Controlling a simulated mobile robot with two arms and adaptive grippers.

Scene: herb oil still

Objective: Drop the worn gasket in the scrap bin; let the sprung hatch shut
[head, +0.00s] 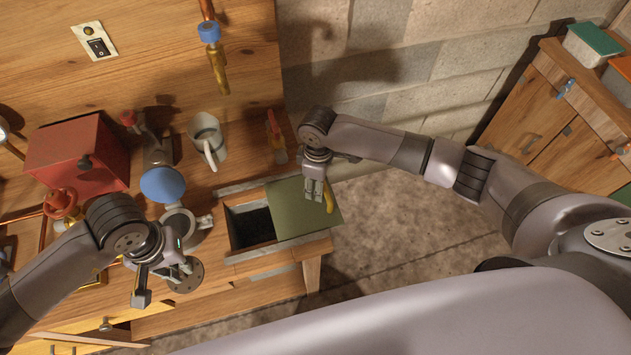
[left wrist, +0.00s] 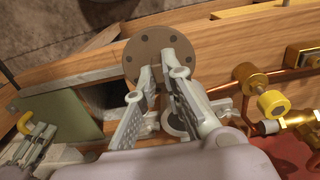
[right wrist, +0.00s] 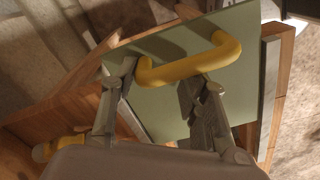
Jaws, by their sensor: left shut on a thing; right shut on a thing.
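The worn gasket, a grey-brown disc with small holes around its rim (head: 187,277), is between the fingertips of my left gripper (head: 164,281); it also shows in the left wrist view (left wrist: 151,52). The scrap bin's dark opening (head: 250,225) is set in the bench's front corner, right of the gasket. The green hatch (head: 295,205) is drawn to the right, uncovering the opening. My right gripper (head: 316,190) is shut on the hatch's yellow handle (right wrist: 200,62). The handle also shows in the head view (head: 329,197). The fingers hide part of the disc.
A pipe fitting with a blue round top (head: 162,184) stands behind my left gripper. A hanging pipe with a blue knob (head: 209,32) is above. Open floor lies right of the bench.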

